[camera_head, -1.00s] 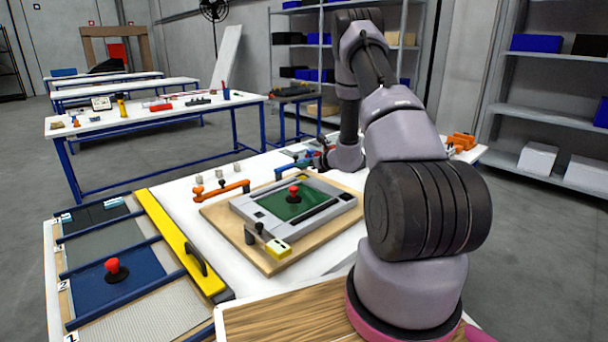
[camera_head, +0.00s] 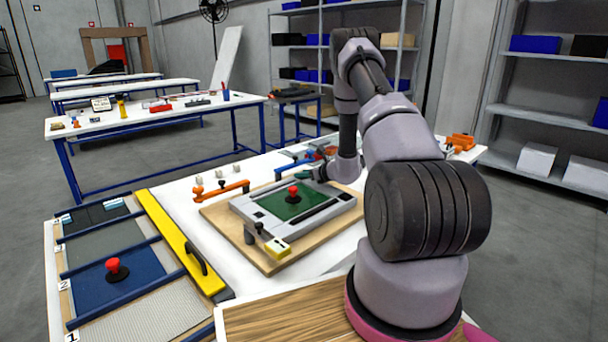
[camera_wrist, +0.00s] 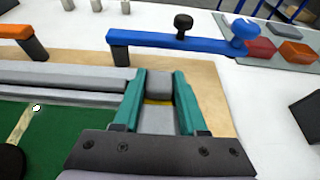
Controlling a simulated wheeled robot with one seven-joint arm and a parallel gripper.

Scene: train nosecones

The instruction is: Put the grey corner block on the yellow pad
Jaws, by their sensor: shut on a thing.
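The grey corner block (camera_wrist: 159,84) is between the teal fingertips of my gripper (camera_wrist: 159,76) in the wrist view. My gripper is shut on it. A thin strip of the yellow pad (camera_wrist: 158,102) shows just beside the block, between it and a grey surface of the frame. The block is at or just over the pad; I cannot tell whether it touches. In the head view my gripper (camera_head: 309,176) is at the far corner of the grey frame (camera_head: 330,208), and the block and the pad are hidden there.
The frame lies on a wooden board (camera_head: 268,262) around a green panel (camera_head: 300,203) with a red knob (camera_head: 293,191). A blue clamp arm (camera_wrist: 165,40) reaches close beyond the fingertips.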

